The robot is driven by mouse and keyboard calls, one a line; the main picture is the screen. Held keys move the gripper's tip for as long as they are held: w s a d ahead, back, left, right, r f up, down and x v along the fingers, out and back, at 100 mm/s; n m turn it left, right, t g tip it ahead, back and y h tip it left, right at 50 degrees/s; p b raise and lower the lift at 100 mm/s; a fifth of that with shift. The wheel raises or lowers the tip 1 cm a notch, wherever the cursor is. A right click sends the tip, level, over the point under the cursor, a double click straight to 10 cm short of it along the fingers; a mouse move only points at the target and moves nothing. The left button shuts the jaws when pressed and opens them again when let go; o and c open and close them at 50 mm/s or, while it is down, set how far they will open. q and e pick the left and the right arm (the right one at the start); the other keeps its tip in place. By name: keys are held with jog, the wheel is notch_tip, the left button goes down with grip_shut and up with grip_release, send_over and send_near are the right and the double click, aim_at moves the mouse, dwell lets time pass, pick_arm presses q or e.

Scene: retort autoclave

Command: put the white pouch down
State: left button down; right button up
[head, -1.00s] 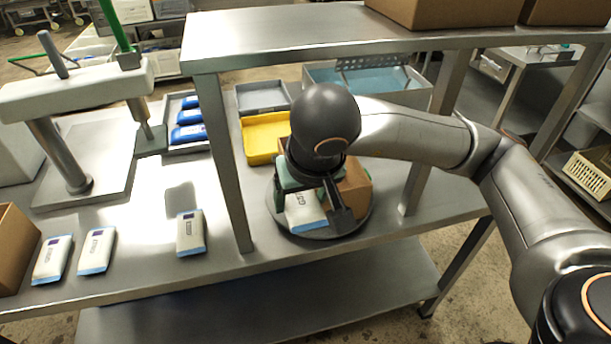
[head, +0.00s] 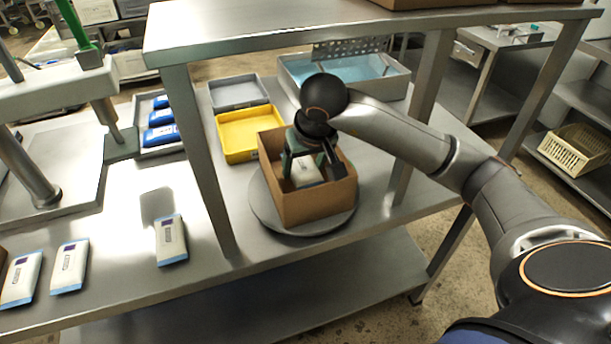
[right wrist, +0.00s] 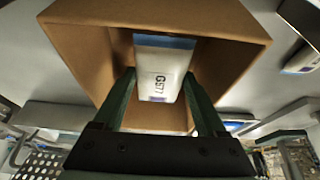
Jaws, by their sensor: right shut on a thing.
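My right gripper (head: 308,172) reaches down into the open top of a cardboard box (head: 312,203) on a round grey turntable (head: 262,212). It is shut on a white pouch (head: 305,174). In the right wrist view the pouch (right wrist: 160,70) sits between the two green fingers (right wrist: 160,95), with a blue end band and the print "G577". The brown box walls (right wrist: 85,60) surround it there. Whether the pouch touches the box floor cannot be told. My left gripper is not in view.
Several white pouches (head: 170,240) lie on the steel bench at left. A yellow tray (head: 240,134), a grey tray (head: 238,92) and a tray with blue pouches (head: 161,135) stand behind. A steel shelf (head: 330,20) overhangs the bench, its post (head: 200,160) left of the box.

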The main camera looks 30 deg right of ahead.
aim_at(305, 176)
jog(key=shift+w+d+f, duration=0.15)
jog(key=shift+f, duration=0.1)
jog(key=f, duration=0.3)
jog(key=shift+w+d, duration=0.15)
jog(key=shift+d, duration=0.1)
jog(key=shift+f, duration=0.35)
jog(key=shift+f, duration=0.1)
jog(key=shift+f, duration=0.15)
jog(key=o, duration=1.4)
jog(key=shift+c, duration=0.2)
